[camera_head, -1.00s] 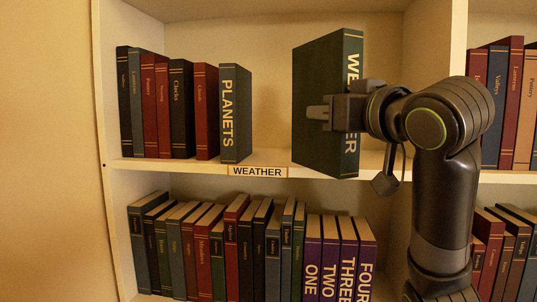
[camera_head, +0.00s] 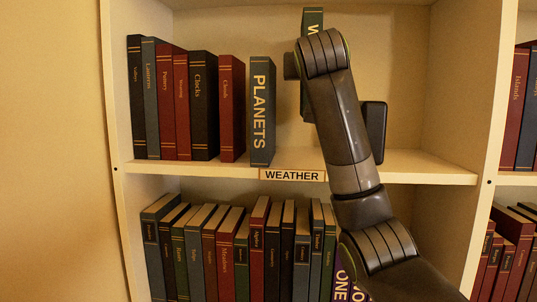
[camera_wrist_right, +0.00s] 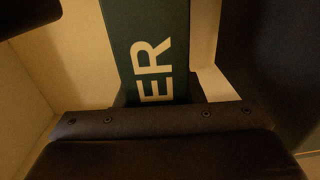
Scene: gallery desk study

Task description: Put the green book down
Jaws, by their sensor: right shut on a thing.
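The WEATHER label (camera_head: 292,175) is on the shelf edge below. My left gripper is out of view.
A row of several books (camera_head: 185,100) stands left of the PLANETS book. The upper shelf (camera_head: 430,170) is bare to the right, up to the upright panel (camera_head: 488,120). The lower shelf holds a full row of books (camera_head: 240,245).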

